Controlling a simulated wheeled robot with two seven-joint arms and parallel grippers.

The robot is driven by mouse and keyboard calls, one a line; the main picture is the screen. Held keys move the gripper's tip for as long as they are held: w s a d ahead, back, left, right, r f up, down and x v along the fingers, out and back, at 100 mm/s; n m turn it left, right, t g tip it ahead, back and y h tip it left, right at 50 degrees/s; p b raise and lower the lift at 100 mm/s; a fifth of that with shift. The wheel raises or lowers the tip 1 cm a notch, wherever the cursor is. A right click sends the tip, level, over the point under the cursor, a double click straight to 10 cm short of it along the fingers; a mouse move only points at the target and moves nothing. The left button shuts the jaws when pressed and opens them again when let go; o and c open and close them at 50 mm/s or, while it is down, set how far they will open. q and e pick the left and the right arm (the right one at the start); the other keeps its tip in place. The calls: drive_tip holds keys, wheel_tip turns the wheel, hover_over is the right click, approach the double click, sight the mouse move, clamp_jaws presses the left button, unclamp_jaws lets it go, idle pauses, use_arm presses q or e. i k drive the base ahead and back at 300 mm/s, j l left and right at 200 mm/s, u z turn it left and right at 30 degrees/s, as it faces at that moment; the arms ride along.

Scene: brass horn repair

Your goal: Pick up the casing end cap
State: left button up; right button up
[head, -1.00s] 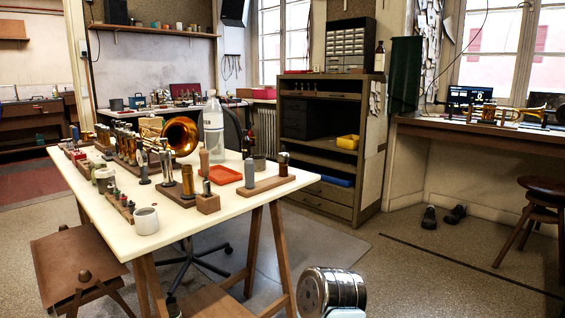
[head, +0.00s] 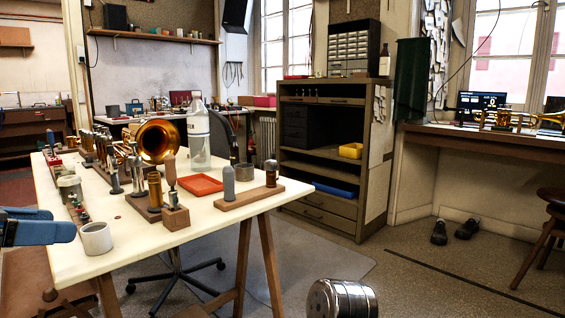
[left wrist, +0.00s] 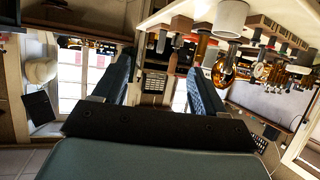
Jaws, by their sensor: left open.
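I cannot tell for sure which small part is the casing end cap; several small metal and brass pieces stand on the white worktable (head: 235,215). Near its right end, a wooden board (head: 240,197) holds a grey cylinder (head: 228,183) and a brass-and-dark cylinder (head: 270,173). My left gripper (head: 60,224) comes in at the left edge, beside the white mug (head: 96,238). In the left wrist view its two blue fingers stand apart with nothing between them (left wrist: 160,65); the table appears inverted at the upper right. My right gripper is not in view.
A brass horn (head: 157,140), a clear bottle (head: 197,132) and a red tray (head: 200,185) stand on the table. A wooden block (head: 176,218) with a tool is near the front edge. Open floor (head: 420,280) lies right of the table, before a shelf cabinet (head: 330,212).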

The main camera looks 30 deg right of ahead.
sight(270, 165)
drive_tip(key=i+l, duration=0.15)
drive_tip(key=l, duration=0.25)
drive_tip(key=i+l, duration=0.2)
drive_tip(key=l, duration=0.2)
drive_tip(key=i+l, duration=0.15)
drive_tip(key=l, duration=0.2)
drive_tip(key=i+l, duration=0.2)
drive_tip(key=l, duration=0.2)
drive_tip(key=i+l, duration=0.15)
drive_tip(key=l, duration=0.25)
